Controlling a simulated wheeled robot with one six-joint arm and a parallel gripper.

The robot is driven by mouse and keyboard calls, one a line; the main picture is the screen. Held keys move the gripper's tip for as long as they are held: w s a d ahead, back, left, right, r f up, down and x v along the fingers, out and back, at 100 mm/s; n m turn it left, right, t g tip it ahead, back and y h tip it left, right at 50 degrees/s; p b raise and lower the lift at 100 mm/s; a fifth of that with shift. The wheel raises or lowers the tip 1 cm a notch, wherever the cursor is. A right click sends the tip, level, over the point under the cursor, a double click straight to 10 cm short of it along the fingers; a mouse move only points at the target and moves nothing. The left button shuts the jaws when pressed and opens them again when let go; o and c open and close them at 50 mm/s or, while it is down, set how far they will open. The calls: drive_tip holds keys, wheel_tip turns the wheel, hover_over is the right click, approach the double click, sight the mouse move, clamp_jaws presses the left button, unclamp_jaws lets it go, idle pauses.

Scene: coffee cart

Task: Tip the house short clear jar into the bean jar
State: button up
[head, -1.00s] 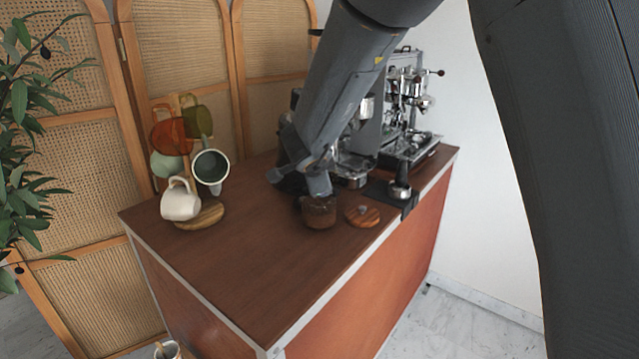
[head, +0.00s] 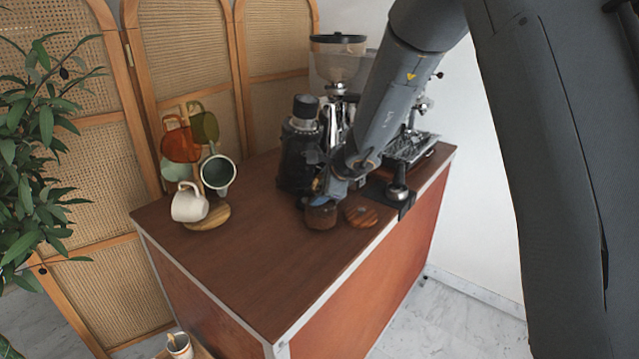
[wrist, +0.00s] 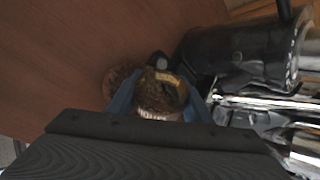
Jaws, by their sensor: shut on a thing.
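The bean jar (head: 321,217), squat and dark brown with contents, stands open on the wooden counter in the head view. Its round wooden lid (head: 361,216) lies just to its right. My gripper (head: 332,188) is right above the bean jar, tilted, and largely blends with the dark machine behind it. In the wrist view its blue fingers are shut on the short clear jar (wrist: 160,96), which holds brown beans. A brown round shape, apparently the bean jar (wrist: 116,82), shows partly behind the left finger. I cannot tell whether beans are falling.
A black grinder (head: 300,150) stands close behind the gripper; it also fills the upper right of the wrist view (wrist: 235,55). Another grinder with a clear hopper (head: 338,62) and an espresso machine are behind. A mug tree (head: 208,216) stands at left. The counter's front left (head: 250,265) is clear.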

drive_tip(key=shift+d+y+p, duration=0.1)
drive_tip(key=shift+y+p, duration=0.3)
drive_tip(key=shift+p, duration=0.7)
drive_tip(key=y+p, duration=0.1)
drive_tip(key=d+r+m+y+p, duration=0.1)
drive_tip(key=shift+w+d+g+p, duration=0.3)
drive_tip(key=shift+g+p, duration=0.05)
drive_tip(key=shift+g, duration=0.05)
drive_tip(key=y, duration=0.1)
drive_tip(key=m, duration=0.1)
drive_tip(key=d+y, duration=0.1)
drive_tip(key=shift+w+r+m+g+y+b, duration=0.25)
drive_tip(key=shift+r+m+g+y+b, duration=0.05)
drive_tip(key=shift+r+m+b, duration=0.1)
drive_tip(key=shift+w+d+r+m+y+b, duration=0.1)
drive_tip(key=shift+m+y+b, duration=0.1)
drive_tip(key=shift+y, duration=0.15)
drive_tip(key=shift+d+r+m+y+b, duration=0.1)
drive_tip(key=shift+y+b, duration=0.1)
drive_tip(key=shift+y, duration=0.15)
drive_tip(key=shift+r+m+y, duration=0.3)
drive_tip(key=shift+r+y, duration=0.05)
drive_tip(key=shift+y, duration=0.25)
